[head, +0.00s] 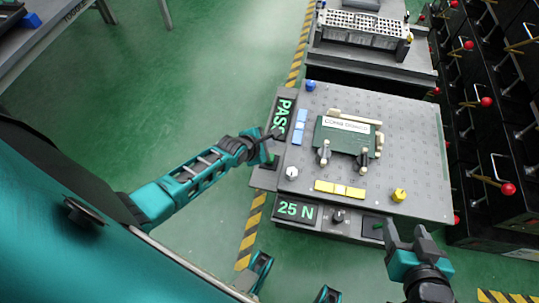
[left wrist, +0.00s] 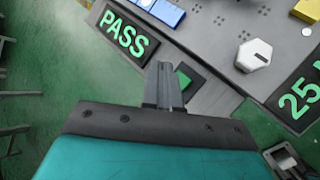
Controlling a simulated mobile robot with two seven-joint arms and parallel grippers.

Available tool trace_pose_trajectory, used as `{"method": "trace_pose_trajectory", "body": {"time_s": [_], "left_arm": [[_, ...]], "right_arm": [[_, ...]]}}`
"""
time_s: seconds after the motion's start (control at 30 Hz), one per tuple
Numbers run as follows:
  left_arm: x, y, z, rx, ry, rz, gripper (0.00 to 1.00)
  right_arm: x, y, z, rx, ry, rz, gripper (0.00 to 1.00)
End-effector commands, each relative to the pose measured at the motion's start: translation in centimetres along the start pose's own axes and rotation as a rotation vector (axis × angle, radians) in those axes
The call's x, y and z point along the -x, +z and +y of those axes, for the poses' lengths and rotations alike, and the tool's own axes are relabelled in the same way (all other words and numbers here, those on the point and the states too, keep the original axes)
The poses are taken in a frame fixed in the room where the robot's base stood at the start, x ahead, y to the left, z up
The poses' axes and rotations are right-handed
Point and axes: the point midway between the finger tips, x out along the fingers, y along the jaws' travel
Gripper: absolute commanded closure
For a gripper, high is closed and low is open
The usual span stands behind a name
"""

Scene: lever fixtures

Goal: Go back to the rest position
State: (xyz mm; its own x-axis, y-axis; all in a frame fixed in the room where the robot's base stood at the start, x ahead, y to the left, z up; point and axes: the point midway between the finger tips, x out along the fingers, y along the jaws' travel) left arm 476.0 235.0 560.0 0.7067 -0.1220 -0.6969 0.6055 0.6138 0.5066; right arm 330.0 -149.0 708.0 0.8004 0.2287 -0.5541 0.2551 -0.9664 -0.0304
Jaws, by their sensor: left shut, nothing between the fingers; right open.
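My left gripper (head: 271,136) is shut and empty. In the head view it is at the left edge of the grey fixture plate (head: 420,160), over the lower end of the PASS display (head: 283,116). In the left wrist view its closed fingers (left wrist: 165,85) point toward the fixture's edge, beside a green pad (left wrist: 184,79) and below the PASS display (left wrist: 128,35). I cannot tell whether it touches anything. My right gripper (head: 405,232) is open and empty in front of the plate's lower right, near a dark square pad (head: 373,227).
The plate carries a green lever fixture (head: 345,135) with dark levers, blue blocks (head: 300,126), yellow blocks (head: 339,188) and knobs. A 25 N display (head: 295,210) is at its front. Black racks with red-knobbed levers (head: 486,102) stand right. Green floor at left is open.

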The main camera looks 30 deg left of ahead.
Motion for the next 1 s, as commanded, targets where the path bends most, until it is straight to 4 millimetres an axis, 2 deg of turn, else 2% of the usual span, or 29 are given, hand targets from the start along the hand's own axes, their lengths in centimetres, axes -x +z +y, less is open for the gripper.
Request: {"method": "trace_pose_trajectory", "body": {"time_s": [0.63, 0.77, 1.0], "left_arm": [[0.4, 0.1, -0.2, -0.040, 0.000, -0.003, 1.00], [1.8, 0.7, -1.1, -0.203, 0.001, -0.015, 1.00], [6.2, 2.3, -3.1, -0.718, 0.029, -0.047, 1.00]], "right_arm": [[0.1, -0.2, -0.1, -0.003, 0.000, 0.000, 0.39], [0.4, -0.7, 0.0, -0.001, 0.002, 0.004, 0.39], [1.0, -0.8, 0.6, 0.004, 0.018, -0.003, 0.39]]}}
